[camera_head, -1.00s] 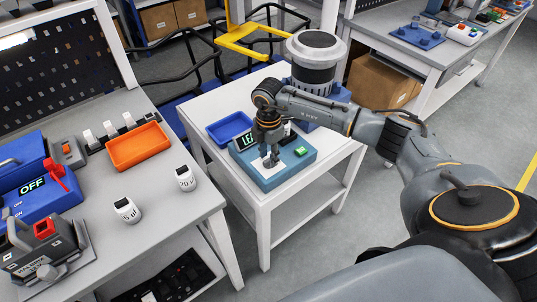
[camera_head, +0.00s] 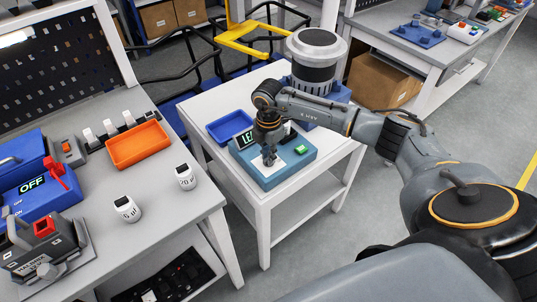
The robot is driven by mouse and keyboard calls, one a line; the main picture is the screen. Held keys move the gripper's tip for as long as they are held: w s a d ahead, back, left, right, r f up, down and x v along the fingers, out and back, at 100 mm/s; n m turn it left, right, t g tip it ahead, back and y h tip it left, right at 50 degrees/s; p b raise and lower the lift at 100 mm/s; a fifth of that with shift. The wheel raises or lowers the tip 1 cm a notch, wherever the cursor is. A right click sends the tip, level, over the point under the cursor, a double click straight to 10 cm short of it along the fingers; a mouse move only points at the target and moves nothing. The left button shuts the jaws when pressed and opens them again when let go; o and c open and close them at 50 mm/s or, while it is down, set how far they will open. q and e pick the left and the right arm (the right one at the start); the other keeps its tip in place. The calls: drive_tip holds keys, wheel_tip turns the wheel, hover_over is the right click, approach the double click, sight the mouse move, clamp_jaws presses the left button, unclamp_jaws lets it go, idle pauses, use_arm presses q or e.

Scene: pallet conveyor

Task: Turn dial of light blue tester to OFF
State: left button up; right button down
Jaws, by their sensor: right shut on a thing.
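The light blue tester (camera_head: 277,177) stands on a small white table. It has a white panel, a green button at its right and a dark display with green letters starting "LE", the rest hidden behind my gripper. My right gripper (camera_head: 269,161) points down over the white panel and is shut on the tester's dial. The dial itself is almost wholly hidden by the fingers, so its setting cannot be read. My left gripper is not in view.
A blue tray (camera_head: 229,127) sits beside the tester on the white table (camera_head: 262,200), with a grey cylindrical machine (camera_head: 316,62) behind. The left bench holds an orange tray (camera_head: 138,146), two white cylinders and a blue device (camera_head: 44,190) whose display reads OFF.

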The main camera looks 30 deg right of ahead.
drive_tip(key=n+b, duration=0.1)
drive_tip(key=n, duration=0.2)
drive_tip(key=shift+f, duration=0.1)
drive_tip(key=n+b, duration=0.2)
drive_tip(key=n, duration=0.3)
drive_tip(key=shift+n, duration=0.4)
drive_tip(key=n+b, duration=0.2)
drive_tip(key=n, duration=0.2)
drive_tip(key=shift+n, duration=0.3)
drive_tip(key=shift+n+b, duration=1)
drive_tip(key=shift+n, duration=0.9)
drive_tip(key=c, duration=1.4)
unclamp_jaws()
